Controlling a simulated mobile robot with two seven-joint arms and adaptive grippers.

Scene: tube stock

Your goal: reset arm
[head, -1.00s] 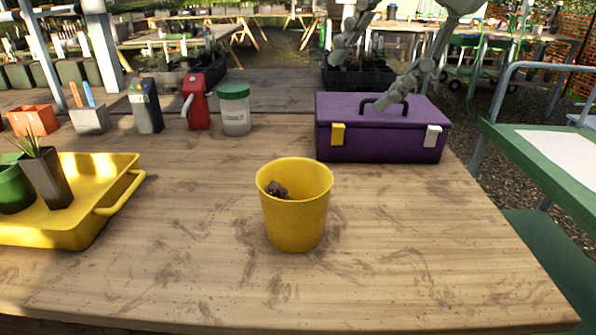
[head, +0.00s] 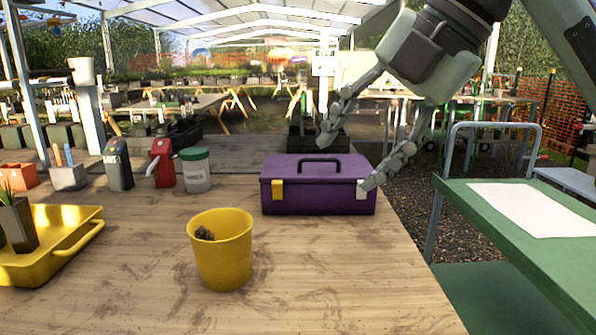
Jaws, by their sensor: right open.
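My right gripper (head: 347,158) comes in from the upper right in the head view. Its fingers are spread wide and nothing is between them. One fingertip overlaps the right end of a closed purple toolbox (head: 315,198) near its white latch; I cannot tell whether they touch. The other fingertip shows above the toolbox's back edge. My left gripper does not show.
A yellow pot (head: 222,262) with a dark lump inside stands near the front. A yellow tray (head: 55,262) with a potted plant is at left. A green-lidded jar (head: 196,175), a red dispenser (head: 162,162) and a dark box (head: 118,168) stand behind. A green cart (head: 500,245) is at right.

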